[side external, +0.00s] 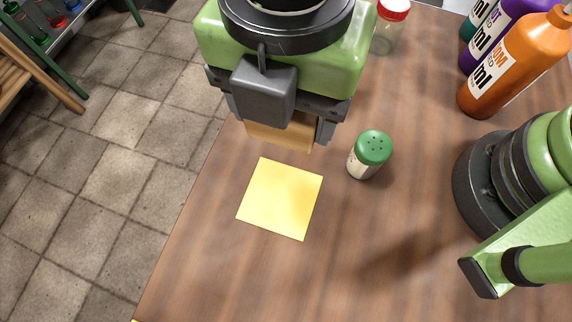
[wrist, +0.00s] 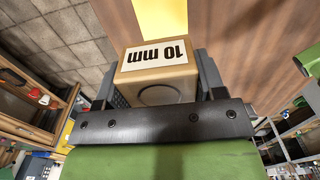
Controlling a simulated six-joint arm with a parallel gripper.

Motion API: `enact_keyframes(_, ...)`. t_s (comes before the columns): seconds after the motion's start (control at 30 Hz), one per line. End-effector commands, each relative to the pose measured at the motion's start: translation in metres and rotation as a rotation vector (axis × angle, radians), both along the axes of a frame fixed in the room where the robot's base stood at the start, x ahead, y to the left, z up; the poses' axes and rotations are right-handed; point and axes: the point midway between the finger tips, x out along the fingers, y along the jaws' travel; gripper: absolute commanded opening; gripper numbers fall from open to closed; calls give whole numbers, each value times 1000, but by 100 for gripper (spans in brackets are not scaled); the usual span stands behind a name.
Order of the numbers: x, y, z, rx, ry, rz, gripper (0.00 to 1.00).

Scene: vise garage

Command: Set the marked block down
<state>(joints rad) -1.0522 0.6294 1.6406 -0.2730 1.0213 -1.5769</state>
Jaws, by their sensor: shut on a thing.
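The marked block is a tan wooden block (side external: 278,134) showing below my gripper in the side view. In the wrist view the block (wrist: 158,82) carries a white label reading "10 mm" and has a round mark on its face. My gripper (side external: 283,128) is shut on it, with a finger on either side; the wrist view shows my gripper (wrist: 158,92) gripping it too. A yellow square (side external: 280,198) lies flat on the table, in front of the block in the side view. Whether the block touches the table I cannot tell.
A green-capped shaker (side external: 369,154) stands close to the right of the yellow square. A red-lidded jar (side external: 389,28) and orange (side external: 515,62) and purple (side external: 505,30) bottles stand at the back right. The wooden table (side external: 330,275) is clear at the front; its left edge drops to a tiled floor.

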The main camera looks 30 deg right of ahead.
Motion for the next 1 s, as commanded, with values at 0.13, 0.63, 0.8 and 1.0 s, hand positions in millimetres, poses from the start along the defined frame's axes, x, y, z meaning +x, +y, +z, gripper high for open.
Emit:
enact_keyframes(0.13,-1,-1,-43,-6,4,-2,39)
enact_keyframes(0.63,0,0,-121,0,0,-1,39)
enact_keyframes(0.8,0,0,-145,-1,1,0,39)
enact_keyframes(1.0,0,0,-163,3,-1,0,39)
